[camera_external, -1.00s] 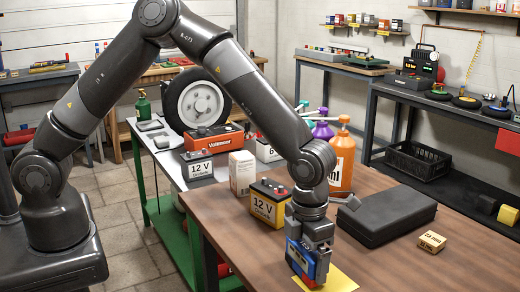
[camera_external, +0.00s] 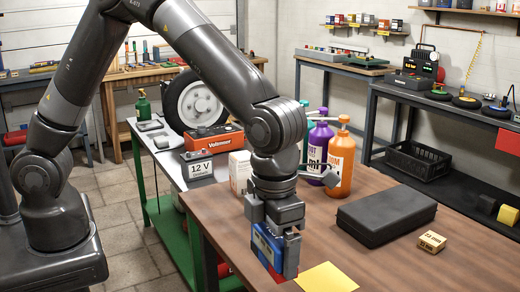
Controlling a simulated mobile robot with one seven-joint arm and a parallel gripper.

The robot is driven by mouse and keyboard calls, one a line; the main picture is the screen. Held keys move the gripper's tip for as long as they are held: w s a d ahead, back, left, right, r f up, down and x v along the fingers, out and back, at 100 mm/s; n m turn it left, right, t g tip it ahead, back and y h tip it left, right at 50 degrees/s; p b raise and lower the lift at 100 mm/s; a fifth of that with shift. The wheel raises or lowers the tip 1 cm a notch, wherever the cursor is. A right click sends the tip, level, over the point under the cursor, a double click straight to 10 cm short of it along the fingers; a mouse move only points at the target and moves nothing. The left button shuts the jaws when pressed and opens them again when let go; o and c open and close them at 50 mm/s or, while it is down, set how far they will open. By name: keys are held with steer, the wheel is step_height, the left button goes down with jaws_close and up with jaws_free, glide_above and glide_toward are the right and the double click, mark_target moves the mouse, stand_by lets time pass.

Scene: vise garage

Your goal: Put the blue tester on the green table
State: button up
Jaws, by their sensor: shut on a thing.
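The blue tester (camera_external: 266,246), with some red at its lower edge, is held between the fingers of my gripper (camera_external: 275,245). My gripper is shut on it and appears to hold it above the brown table, near that table's left front part. Part of the tester is hidden by the fingers. The green table (camera_external: 193,246), with green legs and a light grey top, stands to the left of and behind my gripper.
The green table carries a wheel (camera_external: 196,102), an orange voltmeter (camera_external: 214,138) and a grey 12 V battery (camera_external: 198,168). On the brown table (camera_external: 390,270) are a yellow sheet (camera_external: 327,278), a black case (camera_external: 386,214), a small box (camera_external: 432,242) and bottles (camera_external: 339,165).

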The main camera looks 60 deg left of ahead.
steer(key=w+a+r+n, duration=0.4)
steer(key=w+a+n, duration=0.4)
steer(key=a+n, duration=0.2)
steer(key=w+a+r+n, duration=0.4)
steer(key=w+a+n, duration=0.4)
steer(key=a+n, duration=0.15)
steer(key=w+a+r+n, duration=0.1)
steer(key=a+r+n, duration=0.2)
steer(key=a+n, duration=0.5)
steer(key=w+a+r+n, duration=0.2)
steer(key=a+r+n, duration=0.2)
steer(key=a+n, duration=0.5)
steer(key=a, duration=0.5)
steer(key=shift+w, duration=0.3)
steer(key=shift+n, duration=0.25)
